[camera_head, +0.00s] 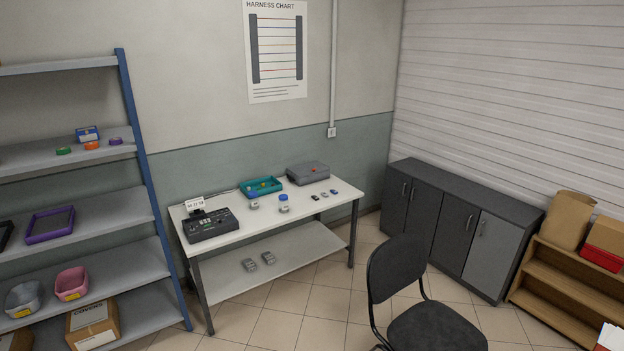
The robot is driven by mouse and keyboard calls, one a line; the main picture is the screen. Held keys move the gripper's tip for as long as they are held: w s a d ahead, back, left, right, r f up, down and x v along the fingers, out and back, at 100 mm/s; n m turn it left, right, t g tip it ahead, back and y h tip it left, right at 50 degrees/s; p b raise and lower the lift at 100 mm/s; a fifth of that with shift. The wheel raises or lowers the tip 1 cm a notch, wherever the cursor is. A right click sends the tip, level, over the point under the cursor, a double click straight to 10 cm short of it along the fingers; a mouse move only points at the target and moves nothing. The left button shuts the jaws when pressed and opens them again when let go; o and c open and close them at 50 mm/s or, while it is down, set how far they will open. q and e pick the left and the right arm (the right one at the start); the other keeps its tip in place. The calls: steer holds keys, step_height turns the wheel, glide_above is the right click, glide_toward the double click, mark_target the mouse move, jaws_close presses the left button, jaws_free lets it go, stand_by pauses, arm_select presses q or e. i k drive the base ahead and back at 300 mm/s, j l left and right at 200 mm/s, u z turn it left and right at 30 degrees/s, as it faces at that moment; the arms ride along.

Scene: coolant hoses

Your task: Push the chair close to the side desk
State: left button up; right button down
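A black chair (434,327) stands on the tiled floor at the lower right, its lower part cut off by the bottom edge of the picture. Its backrest (396,267) is on the left side of the seat. The white side desk (250,234) stands against the back wall in the middle, with a lower shelf. The chair is apart from the desk, in front of it and to the right, with open floor between them. Neither of my grippers is in view.
A blue-posted shelf rack (137,147) stands at the left. A dark cabinet (456,222) runs along the right wall, with a wooden shelf (566,280) beside it. Tiled floor (300,308) is free in front of the desk. A black device (211,225) sits on the desk.

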mark_target(400, 260)
steer(key=i+j, duration=0.1)
steer(key=i, duration=1.25)
steer(key=i+j+z, duration=0.1)
steer(key=i, duration=0.55)
